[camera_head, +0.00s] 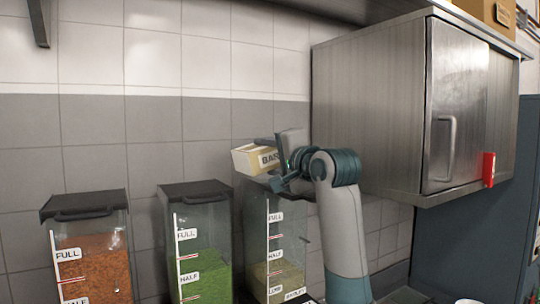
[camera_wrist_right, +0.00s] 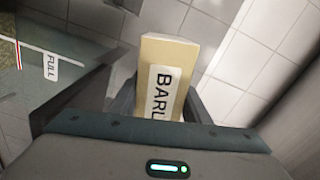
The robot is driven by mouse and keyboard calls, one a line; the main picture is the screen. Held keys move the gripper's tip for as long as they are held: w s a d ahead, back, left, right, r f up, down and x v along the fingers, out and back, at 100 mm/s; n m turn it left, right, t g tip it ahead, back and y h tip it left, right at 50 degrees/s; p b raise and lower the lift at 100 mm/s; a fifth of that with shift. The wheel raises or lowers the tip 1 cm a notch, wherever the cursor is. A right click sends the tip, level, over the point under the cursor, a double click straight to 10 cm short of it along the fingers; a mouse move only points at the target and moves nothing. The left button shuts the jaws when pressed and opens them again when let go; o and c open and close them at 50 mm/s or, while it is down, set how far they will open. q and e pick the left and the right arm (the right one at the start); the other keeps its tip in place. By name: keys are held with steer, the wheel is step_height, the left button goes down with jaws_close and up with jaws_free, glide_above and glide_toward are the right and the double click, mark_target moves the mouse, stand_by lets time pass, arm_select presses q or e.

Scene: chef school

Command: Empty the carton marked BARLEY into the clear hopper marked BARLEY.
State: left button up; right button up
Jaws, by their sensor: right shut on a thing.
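The cream carton (camera_head: 250,161) is held above the clear hopper marked BARLEY (camera_head: 254,225), near its top. The carton lies on its side, tilted, with its label partly covered. It also shows in the wrist view (camera_wrist_right: 180,53), where the label reads "BARL". My right gripper (camera_head: 280,162) is shut on the carton, one finger on each side. The hopper holds pale grain low down, around its lowest mark. Its top is partly hidden behind the gripper and carton. I see no grain falling. My left gripper is not in view.
Two hoppers with dark lids stand to the left, one with orange contents (camera_head: 95,265) and one with green (camera_head: 208,270). A steel wall cabinet (camera_head: 375,110) hangs close to the right of my arm, with a red item (camera_head: 488,169) at its door. Tiled wall lies behind.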

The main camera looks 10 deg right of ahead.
steer(key=shift+p+x, duration=0.45)
steer(key=shift+x, duration=1.15)
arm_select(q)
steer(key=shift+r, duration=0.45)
arm_select(e)
steer(key=w+a+r+m, duration=0.1)
steer(key=w+m, duration=0.3)
steer(key=w, duration=0.2)
steer(key=shift+a+m, duration=0.3)
steer(key=shift+d+f, duration=0.15)
steer(key=shift+d, duration=0.05)
stand_by(0.9)
